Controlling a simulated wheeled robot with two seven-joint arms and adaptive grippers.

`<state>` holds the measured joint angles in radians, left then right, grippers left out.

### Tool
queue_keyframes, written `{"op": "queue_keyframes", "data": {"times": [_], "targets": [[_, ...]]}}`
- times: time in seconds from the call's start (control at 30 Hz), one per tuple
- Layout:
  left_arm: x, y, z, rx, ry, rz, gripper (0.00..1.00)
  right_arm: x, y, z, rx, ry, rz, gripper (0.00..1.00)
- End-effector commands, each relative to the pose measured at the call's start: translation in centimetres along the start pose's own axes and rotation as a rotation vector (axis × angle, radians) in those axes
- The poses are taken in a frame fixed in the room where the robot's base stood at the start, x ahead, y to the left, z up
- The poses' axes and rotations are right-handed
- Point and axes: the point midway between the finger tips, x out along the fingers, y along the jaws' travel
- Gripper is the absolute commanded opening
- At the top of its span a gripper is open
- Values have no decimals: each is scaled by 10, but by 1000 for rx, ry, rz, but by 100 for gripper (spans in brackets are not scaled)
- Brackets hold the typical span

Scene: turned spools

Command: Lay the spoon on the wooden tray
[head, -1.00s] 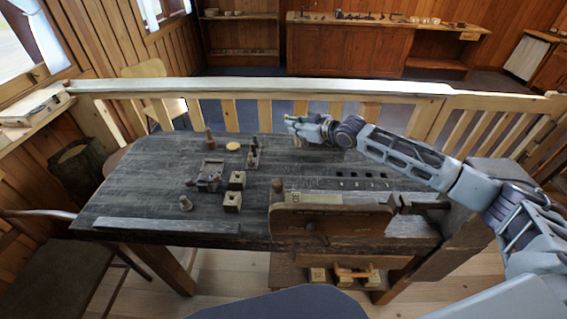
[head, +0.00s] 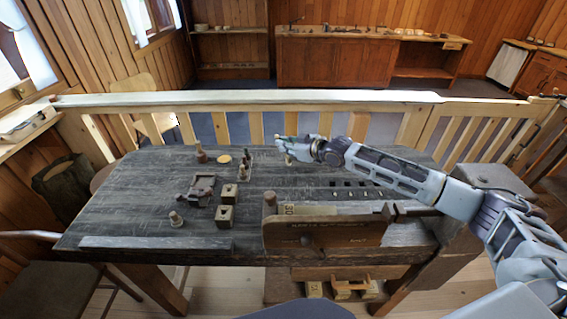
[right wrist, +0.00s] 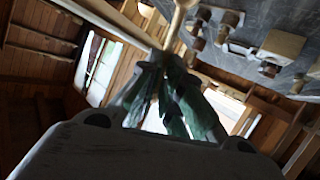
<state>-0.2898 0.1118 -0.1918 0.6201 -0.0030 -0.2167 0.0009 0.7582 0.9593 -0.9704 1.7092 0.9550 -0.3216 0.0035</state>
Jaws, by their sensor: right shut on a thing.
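My right gripper (head: 285,148) is over the far part of the dark table, right of the small tray. In the right wrist view its greenish fingers (right wrist: 172,98) are shut on a thin pale handle, which I take for the spoon (right wrist: 178,25). My left gripper is not in view.
A pale round disc (head: 223,158), a turned spool (head: 201,153), a dark wooden fixture (head: 198,190), two square blocks (head: 225,215) and another spool (head: 176,219) stand on the table (head: 130,200). A wooden board (head: 320,236) stands at the front. A railing (head: 250,97) runs behind.

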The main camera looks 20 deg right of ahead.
Motion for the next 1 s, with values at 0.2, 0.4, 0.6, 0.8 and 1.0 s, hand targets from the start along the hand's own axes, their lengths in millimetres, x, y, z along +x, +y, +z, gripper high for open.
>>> {"op": "queue_keyframes", "data": {"times": [0.2, 0.4, 0.6, 0.8, 1.0], "targets": [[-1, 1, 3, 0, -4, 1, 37, 10, -4, 26, 0, -1, 1, 0], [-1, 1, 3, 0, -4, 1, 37, 12, -5, 31, -1, 0, 1, 0], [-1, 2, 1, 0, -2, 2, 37, 12, -5, 31, -1, 0, 1, 0], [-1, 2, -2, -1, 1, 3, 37, 15, -7, 40, 0, -1, 0, 0], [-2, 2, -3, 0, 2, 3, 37, 23, -10, 60, 1, -1, 1, 0]]}}
